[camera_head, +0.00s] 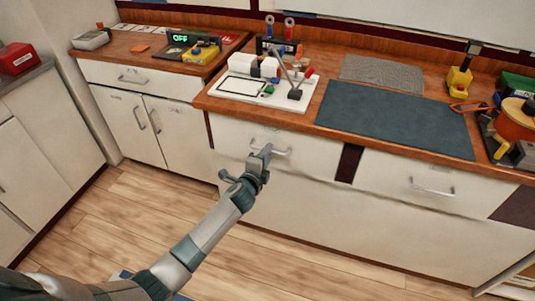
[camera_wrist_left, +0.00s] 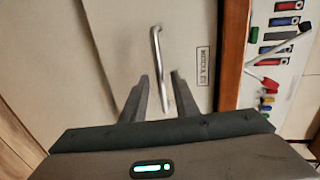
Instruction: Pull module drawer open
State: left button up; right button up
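The module drawer (camera_head: 318,160) has a white front below the wooden counter and looks closed. Its bar handle (camera_head: 284,152) is partly covered by my left gripper (camera_head: 262,158) in the head view. In the left wrist view the silver handle (camera_wrist_left: 157,50) runs upright, with its lower end between the two fingers of my left gripper (camera_wrist_left: 160,92). The fingers are apart, with a gap on either side of the bar. A small label (camera_wrist_left: 203,66) is on the drawer front beside the handle. My right gripper is not in view.
A white board (camera_head: 262,96) with small parts and a lever stands on the counter above the drawer. A dark mat (camera_head: 395,118) lies to its right. Another drawer with a handle (camera_head: 432,189) is at right. The wood floor (camera_head: 130,225) in front is clear.

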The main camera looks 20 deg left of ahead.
pick_arm(q)
jog(key=shift+w, duration=0.3)
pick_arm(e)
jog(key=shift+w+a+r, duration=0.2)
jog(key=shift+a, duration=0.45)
pick_arm(q)
grip_shut()
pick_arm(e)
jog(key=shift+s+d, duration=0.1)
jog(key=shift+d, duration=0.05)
